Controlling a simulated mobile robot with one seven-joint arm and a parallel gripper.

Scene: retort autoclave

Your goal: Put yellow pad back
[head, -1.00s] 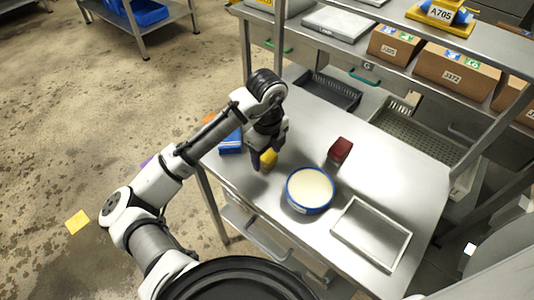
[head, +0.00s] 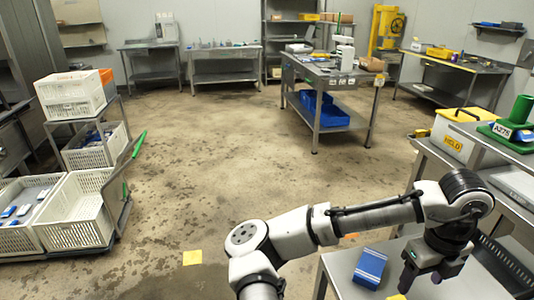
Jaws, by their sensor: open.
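The yellow pad (head: 397,297) is on the steel table (head: 340,276), and only a sliver of it shows at the bottom edge of the head view. A blue pad (head: 370,267) lies on the same table, up and to the left of it. My gripper (head: 422,279) points down over the table, open, with its fingers just right of the blue pad and close above the yellow one. Most of the yellow pad is out of frame, so I cannot tell whether a finger touches it.
A flat yellow square (head: 192,257) lies on the floor. White crates (head: 75,222) stand on a trolley at left. A yellow HELD box (head: 457,135) and a green item marked A275 (head: 514,125) sit on the right shelf. The middle floor is clear.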

